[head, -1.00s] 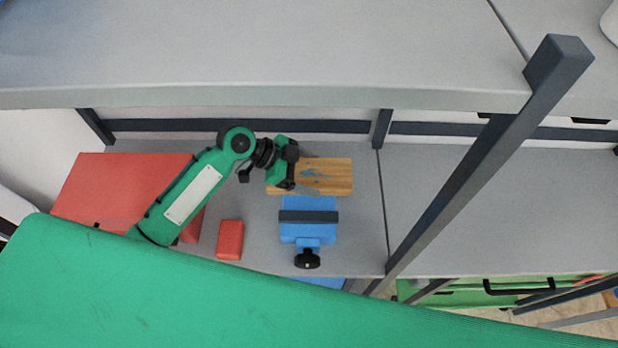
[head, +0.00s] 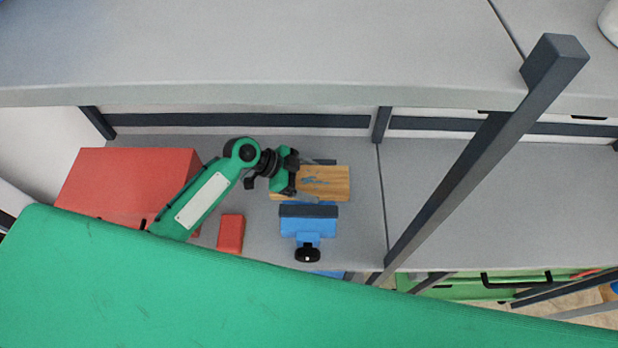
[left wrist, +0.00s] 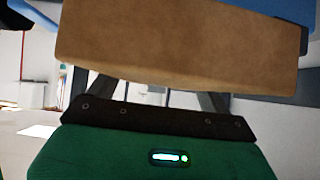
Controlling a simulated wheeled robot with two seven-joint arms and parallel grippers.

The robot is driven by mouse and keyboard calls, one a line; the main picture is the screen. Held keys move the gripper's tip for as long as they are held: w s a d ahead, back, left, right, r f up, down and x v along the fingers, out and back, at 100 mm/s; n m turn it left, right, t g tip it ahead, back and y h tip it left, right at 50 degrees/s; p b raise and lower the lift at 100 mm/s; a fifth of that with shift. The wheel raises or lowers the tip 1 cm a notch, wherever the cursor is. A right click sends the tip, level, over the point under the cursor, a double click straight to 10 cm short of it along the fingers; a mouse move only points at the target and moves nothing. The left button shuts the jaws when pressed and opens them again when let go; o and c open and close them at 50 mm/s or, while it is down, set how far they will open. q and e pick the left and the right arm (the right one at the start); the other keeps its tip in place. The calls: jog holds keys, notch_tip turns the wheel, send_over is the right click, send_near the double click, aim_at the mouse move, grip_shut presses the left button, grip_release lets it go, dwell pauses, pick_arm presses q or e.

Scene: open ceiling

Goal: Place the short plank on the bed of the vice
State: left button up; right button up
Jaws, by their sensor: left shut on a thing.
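My right gripper is not in view.
A red box (head: 125,185) and a small red block (head: 230,233) are on the grey shelf, left of the vice. A large grey top (head: 260,50) overhangs at the back. A dark slanting post (head: 470,165) stands to the right. The grey surface beyond it looks clear.

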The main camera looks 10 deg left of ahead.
pick_arm(q)
jog(key=shift+f, duration=0.3)
jog(key=shift+r, duration=0.1)
jog(key=o, duration=1.2)
jog(key=shift+c, duration=0.2)
